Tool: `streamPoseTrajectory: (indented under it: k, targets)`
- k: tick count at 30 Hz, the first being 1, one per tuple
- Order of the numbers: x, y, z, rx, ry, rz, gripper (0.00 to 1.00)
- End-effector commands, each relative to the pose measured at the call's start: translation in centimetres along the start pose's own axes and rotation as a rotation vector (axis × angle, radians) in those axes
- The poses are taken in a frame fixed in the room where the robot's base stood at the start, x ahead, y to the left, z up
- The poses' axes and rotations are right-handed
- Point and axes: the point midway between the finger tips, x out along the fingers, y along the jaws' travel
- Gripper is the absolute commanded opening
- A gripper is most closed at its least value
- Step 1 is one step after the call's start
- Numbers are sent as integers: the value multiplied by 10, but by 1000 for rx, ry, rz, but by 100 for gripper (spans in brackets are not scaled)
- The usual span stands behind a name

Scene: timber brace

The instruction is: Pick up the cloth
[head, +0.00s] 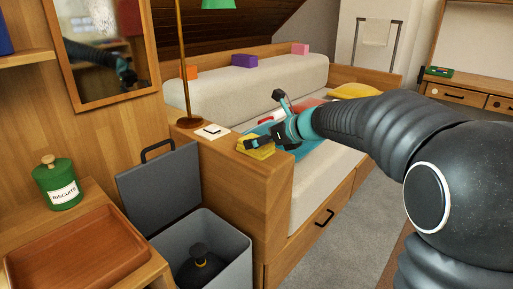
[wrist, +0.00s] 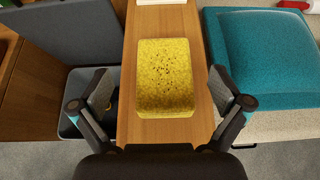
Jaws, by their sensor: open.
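A yellow, speckled, sponge-like pad (wrist: 166,78) lies flat on the wooden arm top (wrist: 190,130) of the daybed. It also shows in the head view (head: 258,152), partly behind my gripper. My gripper (wrist: 162,90) is open and empty. Its fingers stand wide on the left and right of the pad, apart from it. In the head view my gripper (head: 265,122) is over the end of the daybed arm. A pale cloth (head: 375,32) hangs on a rail at the back, far from my gripper. I cannot tell whether the yellow pad is a cloth.
A teal cushion (wrist: 262,52) lies right of the arm top. An open grey bin (head: 215,235) stands below on the left. A white card-like thing (head: 211,132) and a lamp pole (head: 184,70) are close behind the pad. A wooden tray (head: 70,235) stands at front left.

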Motion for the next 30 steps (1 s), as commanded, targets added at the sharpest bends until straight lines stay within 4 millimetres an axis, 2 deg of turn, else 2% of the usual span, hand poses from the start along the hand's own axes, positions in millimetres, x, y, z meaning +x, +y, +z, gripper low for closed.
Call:
streamPoseTrajectory:
  k: [7, 16, 23, 26, 30]
  targets:
    - [14, -1, -2, -1, 0, 2, 100]
    - [52, -5, -6, 0, 0, 0, 100]
    - [54, -5, -6, 0, 0, -1, 100]
    - [54, -5, -6, -1, 0, -1, 80]
    - [54, -5, -6, 0, 0, 0, 45]
